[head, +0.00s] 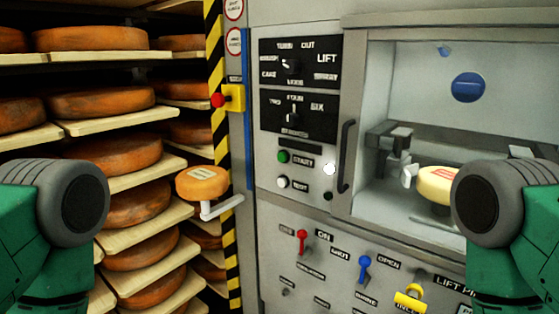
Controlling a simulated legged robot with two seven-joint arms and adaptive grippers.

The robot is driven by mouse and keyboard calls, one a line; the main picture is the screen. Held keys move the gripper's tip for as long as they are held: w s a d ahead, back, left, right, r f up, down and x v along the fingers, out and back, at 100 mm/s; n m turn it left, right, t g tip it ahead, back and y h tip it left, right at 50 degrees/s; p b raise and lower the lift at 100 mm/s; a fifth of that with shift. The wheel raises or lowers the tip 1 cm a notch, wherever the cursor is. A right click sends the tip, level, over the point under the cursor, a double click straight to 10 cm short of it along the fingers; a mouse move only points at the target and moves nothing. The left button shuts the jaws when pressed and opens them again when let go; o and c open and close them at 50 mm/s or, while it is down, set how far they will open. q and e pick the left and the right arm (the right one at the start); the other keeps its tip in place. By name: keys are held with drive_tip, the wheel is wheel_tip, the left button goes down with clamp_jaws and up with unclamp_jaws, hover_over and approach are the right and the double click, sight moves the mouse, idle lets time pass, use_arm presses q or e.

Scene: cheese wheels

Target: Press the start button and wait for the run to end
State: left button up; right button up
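The green start button (283,157) is on the grey machine panel, beside a label that reads START. A white button (283,182) sits just below it with its own label. A bright white round spot (329,169) lies to the right, near the dark door handle (345,155). Behind the window, a pale yellow cheese wheel (437,184) with a red mark sits in the chamber, its right side hidden by my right arm. Green and grey links of both my arms show at the lower left and right; neither gripper is in view.
Racks of orange cheese wheels on boards (112,185) fill the left. An orange cheese (202,183) is at a white bracket (220,208) before the striped post. A red button on a yellow box (232,98), rotary knobs (291,65) and coloured levers (364,267) are also there.

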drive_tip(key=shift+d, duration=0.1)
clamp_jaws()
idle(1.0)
